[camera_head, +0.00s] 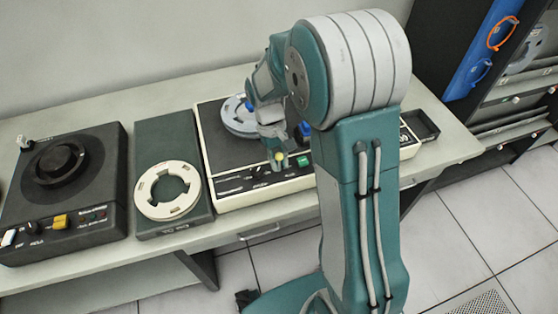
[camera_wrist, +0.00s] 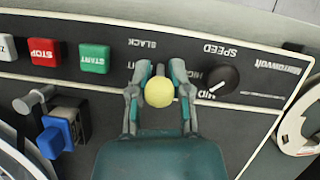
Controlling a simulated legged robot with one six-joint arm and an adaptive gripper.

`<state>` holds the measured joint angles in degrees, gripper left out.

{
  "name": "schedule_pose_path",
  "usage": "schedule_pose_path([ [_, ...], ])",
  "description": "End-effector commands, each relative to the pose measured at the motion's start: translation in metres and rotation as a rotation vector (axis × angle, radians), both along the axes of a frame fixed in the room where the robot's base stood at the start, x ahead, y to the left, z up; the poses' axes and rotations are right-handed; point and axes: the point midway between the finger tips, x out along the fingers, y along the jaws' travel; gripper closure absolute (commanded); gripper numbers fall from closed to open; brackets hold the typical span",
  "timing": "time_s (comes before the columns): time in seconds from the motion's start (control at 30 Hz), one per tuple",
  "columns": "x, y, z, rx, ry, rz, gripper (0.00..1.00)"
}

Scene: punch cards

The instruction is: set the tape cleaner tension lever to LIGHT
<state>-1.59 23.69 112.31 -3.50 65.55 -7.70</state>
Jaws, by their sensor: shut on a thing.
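The tape cleaner is the black-topped machine with a cream rim (camera_head: 209,170) on the bench in the head view. The tension lever has a yellow ball knob (camera_head: 278,157), which also shows in the wrist view (camera_wrist: 158,93). My gripper (camera_head: 275,147) is shut on this knob, with one finger on either side of it in the wrist view (camera_wrist: 160,78). The lever's stem and part of its printed label are hidden by the knob and fingers, so its setting cannot be read.
A black speed knob (camera_wrist: 221,80) sits close beside my fingers. Green (camera_wrist: 94,58) and red (camera_wrist: 43,52) buttons and a blue block (camera_wrist: 53,138) are on the other side. In the head view a grey panel with a white ring (camera_head: 167,190) and another black machine (camera_head: 60,205) stand left.

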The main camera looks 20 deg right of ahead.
Motion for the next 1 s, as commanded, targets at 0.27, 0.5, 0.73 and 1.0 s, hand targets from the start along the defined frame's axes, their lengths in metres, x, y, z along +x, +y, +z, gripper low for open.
schedule_pose_path([
  [0.27,0.001,0.0,0.001,0.0,-0.005,-0.001,0.55],
  [0.5,0.003,0.0,0.003,0.0,-0.005,-0.001,0.55],
  [0.73,0.017,0.003,0.038,0.0,-0.009,0.001,0.55],
  [1.0,0.037,0.008,0.088,0.0,-0.006,0.0,0.55],
])
